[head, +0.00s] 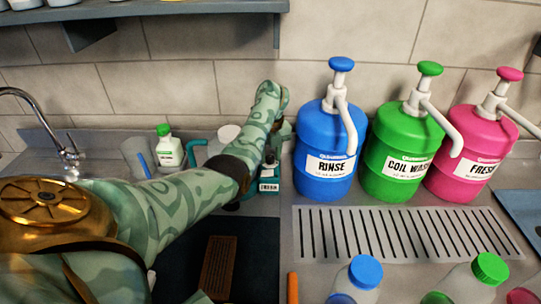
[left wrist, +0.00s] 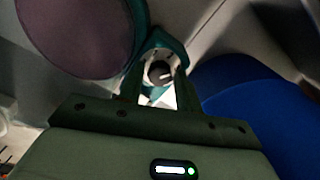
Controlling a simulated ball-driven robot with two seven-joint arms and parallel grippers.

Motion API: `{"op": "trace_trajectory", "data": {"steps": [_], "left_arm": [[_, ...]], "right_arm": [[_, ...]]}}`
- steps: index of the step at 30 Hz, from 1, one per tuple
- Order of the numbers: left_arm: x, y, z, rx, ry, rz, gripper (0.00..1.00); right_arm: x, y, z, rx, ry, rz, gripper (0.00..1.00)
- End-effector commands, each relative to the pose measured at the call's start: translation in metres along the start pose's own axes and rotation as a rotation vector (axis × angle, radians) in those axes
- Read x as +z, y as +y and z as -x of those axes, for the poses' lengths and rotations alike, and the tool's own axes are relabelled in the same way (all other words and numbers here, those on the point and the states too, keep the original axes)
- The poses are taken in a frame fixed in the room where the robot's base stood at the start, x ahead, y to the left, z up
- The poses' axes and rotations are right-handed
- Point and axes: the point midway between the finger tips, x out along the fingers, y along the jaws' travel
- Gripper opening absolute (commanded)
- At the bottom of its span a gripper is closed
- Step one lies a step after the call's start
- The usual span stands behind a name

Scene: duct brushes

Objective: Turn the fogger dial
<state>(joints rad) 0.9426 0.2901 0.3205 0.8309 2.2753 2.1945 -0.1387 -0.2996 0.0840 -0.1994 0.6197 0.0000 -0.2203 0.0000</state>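The fogger (head: 270,186), a small teal device with a white label, stands on the counter left of the blue RINSE jug. My left arm hides much of it in the head view. In the left wrist view, the fogger (left wrist: 164,48) shows as a teal and pale housing with a dark round dial (left wrist: 159,72) bearing a light mark. My left gripper (left wrist: 158,80) is open, its two dark fingers on either side of the dial with a gap between them. Whether either finger touches the dial cannot be told. My right gripper is not in view.
The blue jug (head: 322,185) stands close right of the fogger, beside green (head: 392,187) and pink (head: 455,185) pump jugs. A white bottle (head: 168,150) and a grey cup (head: 137,157) stand left.

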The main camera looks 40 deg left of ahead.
Motion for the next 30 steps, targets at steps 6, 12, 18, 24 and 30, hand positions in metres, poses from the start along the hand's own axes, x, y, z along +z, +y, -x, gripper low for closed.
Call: {"op": "trace_trajectory", "data": {"steps": [6, 12, 18, 24, 30], "left_arm": [[0.0, 0.0, 0.001, 0.0, 0.0, 0.0, 0.15], [0.0, 0.0, 0.001, 0.0, 0.0, -0.001, 0.02], [0.0, 0.0, 0.002, 0.0, 0.0, -0.031, 0.02], [-0.001, -0.001, 0.003, -0.002, -0.002, -0.131, 0.02], [-0.001, -0.001, 0.004, -0.003, -0.006, -0.297, 0.02]], "right_arm": [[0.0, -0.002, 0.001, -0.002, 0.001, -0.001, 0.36], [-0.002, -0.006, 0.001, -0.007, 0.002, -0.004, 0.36], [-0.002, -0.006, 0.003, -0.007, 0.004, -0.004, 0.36], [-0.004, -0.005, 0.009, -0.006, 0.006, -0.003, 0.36], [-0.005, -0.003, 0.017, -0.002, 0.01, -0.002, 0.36]]}}
